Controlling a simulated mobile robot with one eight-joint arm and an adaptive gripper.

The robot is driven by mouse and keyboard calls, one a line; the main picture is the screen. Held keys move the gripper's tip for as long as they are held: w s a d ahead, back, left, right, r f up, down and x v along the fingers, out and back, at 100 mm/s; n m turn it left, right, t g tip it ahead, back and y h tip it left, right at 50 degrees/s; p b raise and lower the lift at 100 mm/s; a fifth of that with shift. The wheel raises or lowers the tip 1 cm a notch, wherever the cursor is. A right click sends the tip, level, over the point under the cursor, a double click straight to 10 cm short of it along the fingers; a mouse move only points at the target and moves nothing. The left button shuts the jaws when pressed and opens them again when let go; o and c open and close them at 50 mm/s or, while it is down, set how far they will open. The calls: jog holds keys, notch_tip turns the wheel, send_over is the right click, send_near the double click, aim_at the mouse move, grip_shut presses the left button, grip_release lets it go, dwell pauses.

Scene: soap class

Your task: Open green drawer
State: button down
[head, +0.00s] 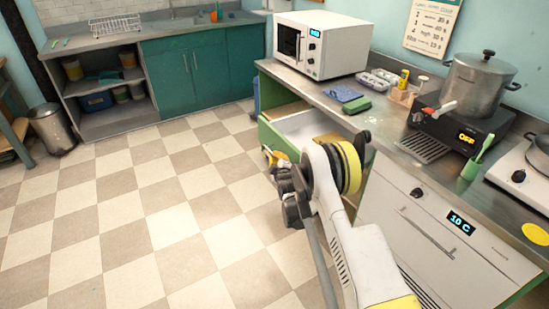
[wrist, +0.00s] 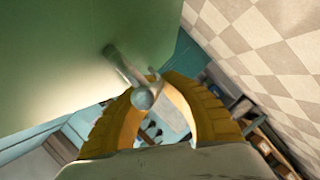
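A metal handle (wrist: 122,65) sticks out from that front. My gripper (wrist: 150,92) has its yellow fingers curved in around the rounded end of the handle, with the tips close together on it. In the head view, my gripper (head: 270,157) is at the drawer front, and my arm hides part of the drawer.
A white microwave (head: 318,45) stands on the counter (head: 385,120) above the drawer. A white oven front (head: 425,235) is to the right of my arm. The checkered floor (head: 150,215) in front of and left of the drawer is clear. A trash bin (head: 52,129) stands far left.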

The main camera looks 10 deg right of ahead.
dwell(0.3)
jog(key=c, duration=1.5)
grip_release()
jog(key=shift+f, duration=0.15)
jog(key=v, duration=0.7)
jog(key=shift+s, duration=0.25)
